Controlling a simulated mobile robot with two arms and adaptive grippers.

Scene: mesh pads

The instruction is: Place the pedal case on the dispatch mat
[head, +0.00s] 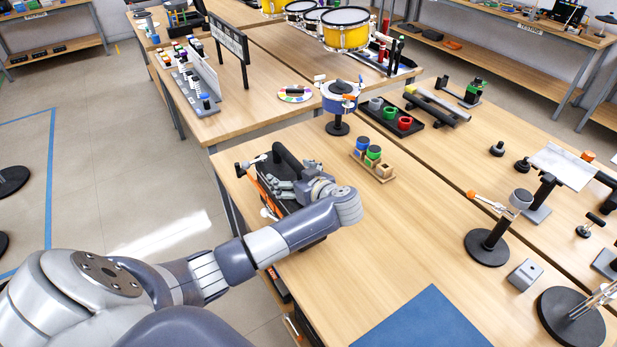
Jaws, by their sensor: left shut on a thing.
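A dark case (290,206), which I take to be the pedal case, sits at the left edge of the near table, with a thick black bar (288,160) at its far end and an orange strip along its left side. My left gripper (280,188) is over it, its fingers pointing left and shut on it; my wrist and forearm hide much of its near side. Whether it is lifted off the table I cannot tell. A plain blue mat (425,322), which I take to be the dispatch mat, lies flat at the bottom, cut by the picture edge. My right gripper does not show.
A wooden block holder (385,171) with coloured pieces stands right of my gripper. A blue drum on a stand (338,112) and a black tray of cups (402,120) are behind. Black round-based stands (488,247) are at right. Bare table lies between case and mat.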

